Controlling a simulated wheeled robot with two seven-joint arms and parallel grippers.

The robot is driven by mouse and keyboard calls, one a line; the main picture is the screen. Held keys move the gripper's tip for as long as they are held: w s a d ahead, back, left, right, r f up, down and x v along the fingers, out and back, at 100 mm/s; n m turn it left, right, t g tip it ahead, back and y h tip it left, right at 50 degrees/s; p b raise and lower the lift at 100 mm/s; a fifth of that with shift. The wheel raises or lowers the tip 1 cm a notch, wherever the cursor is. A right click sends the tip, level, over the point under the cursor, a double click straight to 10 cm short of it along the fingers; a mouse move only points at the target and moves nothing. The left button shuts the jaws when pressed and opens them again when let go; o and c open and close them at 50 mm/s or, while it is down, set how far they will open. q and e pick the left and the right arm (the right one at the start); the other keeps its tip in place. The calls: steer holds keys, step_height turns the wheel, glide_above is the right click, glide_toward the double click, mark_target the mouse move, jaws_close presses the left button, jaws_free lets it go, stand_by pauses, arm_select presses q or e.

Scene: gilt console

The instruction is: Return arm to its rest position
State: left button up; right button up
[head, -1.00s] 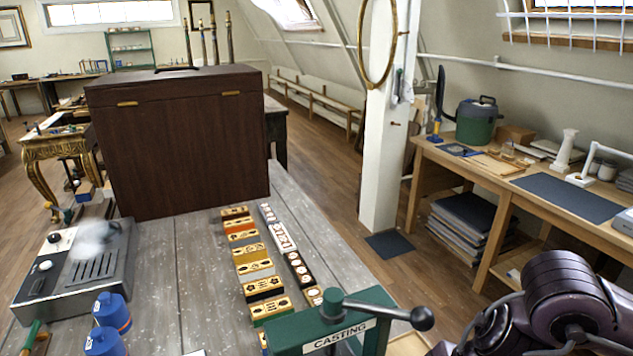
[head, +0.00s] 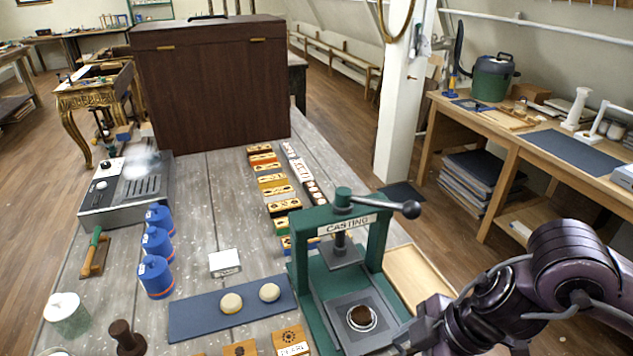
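My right arm (head: 560,285) reaches in from the lower right corner of the head view, dark purple and bent. Its lower end (head: 440,325) is beside the right side of the green casting press (head: 296,290), low in the picture. The fingers of my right gripper are not clearly shown, and I cannot tell whether it touches the press. My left arm and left gripper are out of view.
A round dark piece (head: 361,318) sits in the press base. A wooden tray (head: 418,277) lies right of the press. Blue canisters (head: 155,277), a blue mat (head: 190,318) with two round pale pieces, and rows of small blocks (head: 272,182) fill the grey table (head: 200,190).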

steer(key=w+a+r+m+t+y, duration=0.1)
steer(key=w+a+r+t+y, duration=0.15)
steer(key=a, duration=0.45)
steer(key=w+a+r+t+y, duration=0.2)
steer(key=w+a+t, duration=0.15)
steer(key=a, duration=0.35)
steer(key=w+d+f+m+t+h, duration=0.2)
steer(key=d+f+m+h, duration=0.45)
steer(key=d+m, duration=0.3)
steer(key=s+d+f+m+g+h, duration=0.35)
steer(key=s+d+f+g, duration=0.25)
steer(key=s+d+f, duration=0.35)
step_height(320, 180, down, 30)
steer(key=s+g+b, duration=0.1)
steer(key=s+b, duration=0.1)
steer(key=s, duration=0.1)
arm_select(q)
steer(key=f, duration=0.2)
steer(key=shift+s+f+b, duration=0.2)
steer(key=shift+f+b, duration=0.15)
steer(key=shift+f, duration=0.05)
arm_select(e)
steer(key=s+d+f, duration=0.2)
steer(key=s+f, duration=0.8)
steer(key=s+d+f+g, duration=0.1)
steer(key=s+d+f, duration=0.1)
steer(key=s+f, duration=0.7)
step_height(320, 180, down, 2)
steer(key=shift+s+d, duration=0.2)
steer(key=shift+s, duration=0.2)
